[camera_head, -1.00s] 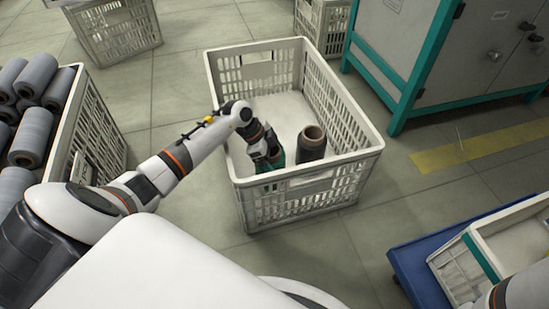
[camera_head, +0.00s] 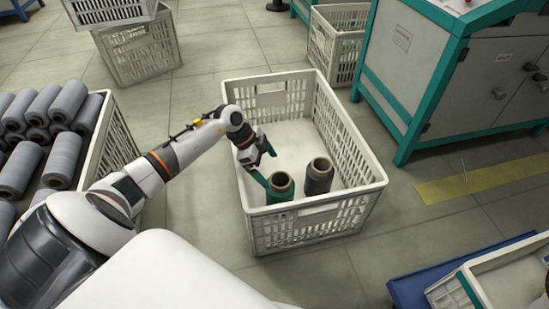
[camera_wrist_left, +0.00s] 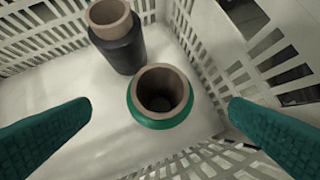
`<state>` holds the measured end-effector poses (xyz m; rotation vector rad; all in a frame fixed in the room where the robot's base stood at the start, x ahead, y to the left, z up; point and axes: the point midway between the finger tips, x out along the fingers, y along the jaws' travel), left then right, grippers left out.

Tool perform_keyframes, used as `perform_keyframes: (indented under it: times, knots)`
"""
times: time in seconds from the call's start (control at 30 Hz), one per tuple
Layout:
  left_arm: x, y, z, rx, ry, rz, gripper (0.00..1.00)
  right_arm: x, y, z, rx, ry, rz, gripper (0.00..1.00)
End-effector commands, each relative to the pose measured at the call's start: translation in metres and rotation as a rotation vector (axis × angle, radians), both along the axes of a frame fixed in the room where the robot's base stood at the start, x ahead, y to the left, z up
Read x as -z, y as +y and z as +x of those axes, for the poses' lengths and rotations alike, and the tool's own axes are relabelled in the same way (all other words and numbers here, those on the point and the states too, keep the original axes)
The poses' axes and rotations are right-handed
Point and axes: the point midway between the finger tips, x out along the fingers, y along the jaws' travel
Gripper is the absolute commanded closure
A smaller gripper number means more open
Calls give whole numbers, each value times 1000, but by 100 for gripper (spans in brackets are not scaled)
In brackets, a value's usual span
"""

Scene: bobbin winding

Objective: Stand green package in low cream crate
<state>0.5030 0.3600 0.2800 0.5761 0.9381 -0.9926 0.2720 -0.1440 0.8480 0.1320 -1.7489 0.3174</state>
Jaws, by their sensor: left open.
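The green package (camera_head: 280,188) stands upright on the floor of the low cream crate (camera_head: 262,222), near its front wall. Its brown tube top shows, and it also shows in the left wrist view (camera_wrist_left: 162,100). A dark grey package (camera_head: 318,176) stands upright beside it, a small gap apart; it shows too in the left wrist view (camera_wrist_left: 120,45). My left gripper (camera_head: 264,166) is open, just above and behind the green package. In the left wrist view its teal fingers stand wide on either side of the package, clear of it. My right gripper is out of view.
A crate full of grey packages (camera_head: 112,150) stands at the left. A teal-framed grey cabinet (camera_head: 475,90) stands at the back right. A blue platform (camera_head: 405,288) with a pale crate is at the lower right. The back of the cream crate's floor is empty.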

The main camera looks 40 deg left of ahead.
Motion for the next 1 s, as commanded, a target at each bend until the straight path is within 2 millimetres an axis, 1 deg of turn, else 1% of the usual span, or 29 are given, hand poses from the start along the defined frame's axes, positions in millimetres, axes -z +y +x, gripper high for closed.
perform_keyframes:
  times: [0.03,0.23,0.27,0.33,0.37,0.43,0.47,0.5,0.53,0.57,0.6,0.67,0.7,0.77,0.8,0.87,0.9,0.97,1.0]
  knots:
    - [-7,2,-1,0,0,1,0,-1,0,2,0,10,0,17]
    - [-11,5,-3,0,0,-1,0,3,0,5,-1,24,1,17]
    - [-11,5,-3,1,-1,-2,0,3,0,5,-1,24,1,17]
    - [-13,-2,-1,19,-17,-18,0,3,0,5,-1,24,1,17]
    - [-16,-10,0,36,-33,-36,0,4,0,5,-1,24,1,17]
    - [-28,-39,5,108,-102,-103,0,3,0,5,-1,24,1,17]
    - [-37,-57,8,150,-147,-145,0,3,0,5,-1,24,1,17]
    - [-52,-84,11,215,-220,-211,0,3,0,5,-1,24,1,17]
    - [-66,-107,13,267,-284,-268,0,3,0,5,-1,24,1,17]
    - [-83,-131,13,321,-359,-331,0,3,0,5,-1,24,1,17]
    - [-109,-163,12,392,-467,-418,0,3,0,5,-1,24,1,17]
    - [-154,-206,5,486,-642,-552,0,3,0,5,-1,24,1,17]
    - [-186,-231,-2,536,-765,-641,0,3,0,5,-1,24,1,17]
    - [-238,-262,-18,592,-956,-776,0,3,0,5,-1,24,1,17]
    - [-274,-277,-31,612,-1087,-868,0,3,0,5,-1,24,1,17]
    - [-329,-293,-55,619,-1287,-1007,0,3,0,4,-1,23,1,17]
    - [-365,-298,-73,603,-1422,-1101,0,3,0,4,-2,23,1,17]
    - [-418,-297,-104,547,-1621,-1243,0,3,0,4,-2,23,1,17]
    - [-449,-291,-124,489,-1737,-1329,0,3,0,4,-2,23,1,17]
